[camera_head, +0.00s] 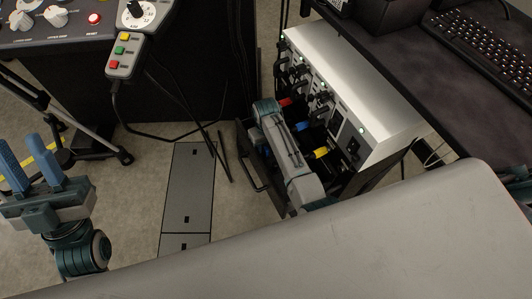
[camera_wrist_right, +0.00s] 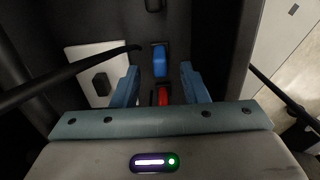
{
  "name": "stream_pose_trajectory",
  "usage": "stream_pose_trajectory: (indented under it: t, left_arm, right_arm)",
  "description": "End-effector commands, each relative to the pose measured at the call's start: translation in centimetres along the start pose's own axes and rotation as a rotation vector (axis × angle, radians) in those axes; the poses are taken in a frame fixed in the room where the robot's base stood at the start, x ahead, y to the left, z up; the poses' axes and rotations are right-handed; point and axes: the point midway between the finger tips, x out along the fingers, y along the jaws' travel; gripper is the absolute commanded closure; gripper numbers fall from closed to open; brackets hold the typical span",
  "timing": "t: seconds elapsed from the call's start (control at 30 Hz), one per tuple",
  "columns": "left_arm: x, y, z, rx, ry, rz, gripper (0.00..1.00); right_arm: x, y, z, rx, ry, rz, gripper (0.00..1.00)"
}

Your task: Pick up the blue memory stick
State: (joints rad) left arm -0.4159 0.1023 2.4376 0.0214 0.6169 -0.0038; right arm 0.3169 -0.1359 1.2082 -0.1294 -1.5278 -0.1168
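The blue memory stick (camera_wrist_right: 160,60) shows in the right wrist view, between and slightly beyond the tips of my right gripper (camera_wrist_right: 160,68). That gripper is open, with one blue finger on each side. I cannot tell how deep the stick lies, and I see no contact. In the head view a small blue piece (camera_head: 302,126), apparently the same stick, shows beside my right arm, which hides the right fingertips. My left gripper (camera_head: 19,143) is open and empty at the left, over the floor.
A red stick (camera_wrist_right: 164,95) sits just below the blue one in the wrist view. A yellow one (camera_head: 320,153) shows in the head view. A white instrument (camera_head: 370,90) with knobs and black cables stands close to the right.

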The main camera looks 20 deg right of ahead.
Motion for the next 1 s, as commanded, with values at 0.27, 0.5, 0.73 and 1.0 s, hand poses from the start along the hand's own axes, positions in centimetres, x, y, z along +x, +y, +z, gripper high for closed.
stream_pose_trajectory:
  t: [0.27,0.5,0.73,1.0]
  left_arm:
    - [0.18,0.08,-1.18,0.008,0.075,0.007,0.69]
    - [0.18,0.08,-1.15,0.008,0.073,0.006,0.69]
    - [0.19,0.07,-1.15,0.008,0.074,0.006,0.69]
    - [0.27,0.06,-1.09,0.007,0.068,0.006,0.69]
  right_arm:
    - [0.59,0.01,0.01,0.0,-0.001,0.0,0.6]
    - [0.57,0.0,0.01,0.0,0.0,0.0,0.84]
    - [0.56,0.0,0.01,0.0,0.0,0.0,1.0]
    - [0.39,-0.01,-0.01,0.0,0.0,0.0,1.0]
